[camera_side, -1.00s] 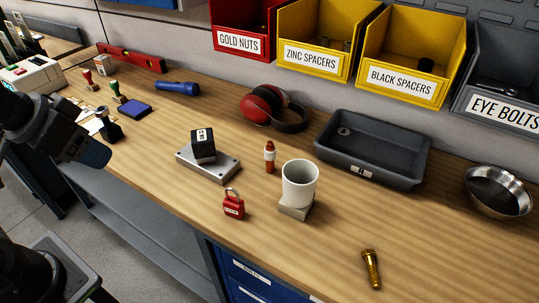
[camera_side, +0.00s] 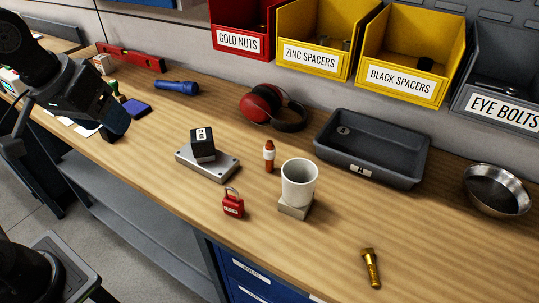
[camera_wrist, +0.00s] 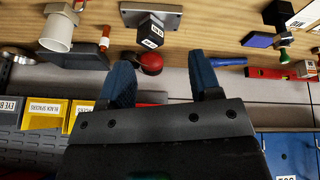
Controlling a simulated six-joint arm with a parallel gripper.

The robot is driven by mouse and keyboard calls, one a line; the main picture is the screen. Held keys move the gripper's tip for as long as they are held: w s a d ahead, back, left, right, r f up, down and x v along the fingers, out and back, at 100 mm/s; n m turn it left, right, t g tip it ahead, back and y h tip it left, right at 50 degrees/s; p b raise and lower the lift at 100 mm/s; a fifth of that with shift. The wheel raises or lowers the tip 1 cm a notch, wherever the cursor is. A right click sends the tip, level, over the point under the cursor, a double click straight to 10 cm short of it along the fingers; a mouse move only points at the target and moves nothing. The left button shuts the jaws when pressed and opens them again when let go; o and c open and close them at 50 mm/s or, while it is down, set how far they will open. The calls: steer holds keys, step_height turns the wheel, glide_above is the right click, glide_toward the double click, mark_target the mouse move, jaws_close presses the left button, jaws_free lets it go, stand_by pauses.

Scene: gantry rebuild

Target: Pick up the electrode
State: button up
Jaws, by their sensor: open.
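No part is labelled as an electrode. A small orange-red upright piece with a white band (camera_side: 269,156) stands on the bench behind the white cup and may be it; I cannot be certain. In the wrist view the orange-red piece (camera_wrist: 104,36) shows at the upper left, beside the cup. My gripper (camera_side: 113,130) is at the left end of the bench, above the surface and well apart from that piece. In the wrist view my gripper (camera_wrist: 163,80) has its two blue fingers spread with nothing held between them.
A white cup (camera_side: 299,184) stands on a small block. A metal plate (camera_side: 226,170) carries a black cube (camera_side: 203,145). A red padlock (camera_side: 233,204), red earmuffs (camera_side: 262,107), a grey tray (camera_side: 328,150), a metal bowl (camera_side: 497,207) and a brass bolt (camera_side: 370,269) stand around. The front right is mostly clear.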

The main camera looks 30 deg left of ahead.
steer(key=w+d+r+n+g, duration=0.1)
steer(key=w+d+n, duration=0.2)
steer(key=w, duration=0.3)
steer(key=w+d+r+n+g, duration=0.1)
steer(key=w+d+r+n, duration=0.1)
steer(key=w+d+n, duration=0.3)
steer(key=n+g, duration=0.3)
steer(key=n, duration=0.4)
glide_above(270, 142)
step_height(270, 142, down, 7)
steer(key=f, duration=0.8)
steer(key=shift+w+a+f, duration=0.1)
steer(key=shift+a, duration=0.15)
steer(key=shift+d+f, duration=0.2)
steer(key=shift+f, duration=2.5)
jaws_close()
